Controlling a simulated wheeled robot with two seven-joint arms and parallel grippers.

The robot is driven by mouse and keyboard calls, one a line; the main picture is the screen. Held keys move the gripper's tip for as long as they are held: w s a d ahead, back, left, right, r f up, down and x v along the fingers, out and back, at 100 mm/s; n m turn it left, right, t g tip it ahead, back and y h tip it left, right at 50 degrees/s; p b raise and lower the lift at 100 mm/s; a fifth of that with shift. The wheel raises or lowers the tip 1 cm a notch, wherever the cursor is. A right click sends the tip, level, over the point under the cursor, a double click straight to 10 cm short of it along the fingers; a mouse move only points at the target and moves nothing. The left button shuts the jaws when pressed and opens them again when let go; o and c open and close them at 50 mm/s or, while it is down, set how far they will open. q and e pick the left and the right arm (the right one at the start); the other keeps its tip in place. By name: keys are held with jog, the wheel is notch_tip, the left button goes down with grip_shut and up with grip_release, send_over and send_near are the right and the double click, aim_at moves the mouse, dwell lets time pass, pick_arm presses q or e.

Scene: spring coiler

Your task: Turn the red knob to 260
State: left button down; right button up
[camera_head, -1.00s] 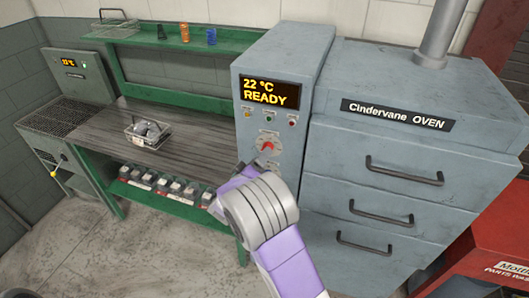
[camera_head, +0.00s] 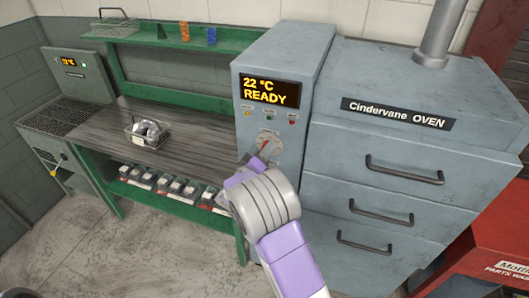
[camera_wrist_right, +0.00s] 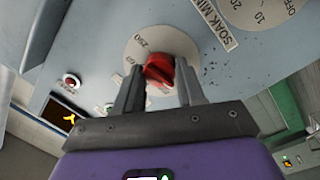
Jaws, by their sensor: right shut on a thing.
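The red knob (camera_head: 265,144) sits on a pale round dial on the front of the grey control box, partly hidden by my gripper in the head view. In the right wrist view the knob (camera_wrist_right: 160,71) lies between the two fingers of my right gripper (camera_wrist_right: 159,78), which is shut on it. The right gripper also shows at the dial in the head view (camera_head: 260,158). Some dial numbers show in the wrist view, but the exact setting is hard to read. The display (camera_head: 270,90) reads 22 °C READY. My left gripper is not in view.
The Cindervane oven (camera_head: 410,165) with drawer handles stands right of the control box. A second dial marked SOAK MIN (camera_wrist_right: 262,10) is close by in the wrist view. A green workbench (camera_head: 110,157) with a wire basket (camera_head: 147,132) stands left.

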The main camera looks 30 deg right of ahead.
jog(key=shift+m, duration=0.3)
jog(key=shift+s+d+m+t+y+b, duration=0.1)
jog(key=shift+m+t+y+b, duration=0.35)
jog(key=shift+m+b, duration=3.4)
jog(key=shift+a+m+t+y+b, duration=0.1)
jog(key=shift+m+t+y+b, duration=0.35)
jog(key=shift+m+b, duration=3.45)
jog(key=shift+s+d+m+t+y+b, duration=0.1)
jog(key=shift+m+t+y+b, duration=0.35)
jog(key=shift+m+b, duration=3.4)
jog(key=m+p, duration=0.3)
jog(key=shift+r+m+p, duration=0.1)
jog(key=shift+m+p, duration=0.25)
jog(key=shift+m, duration=0.05)
jog(key=o, duration=1)
jog(key=shift+o, duration=0.2)
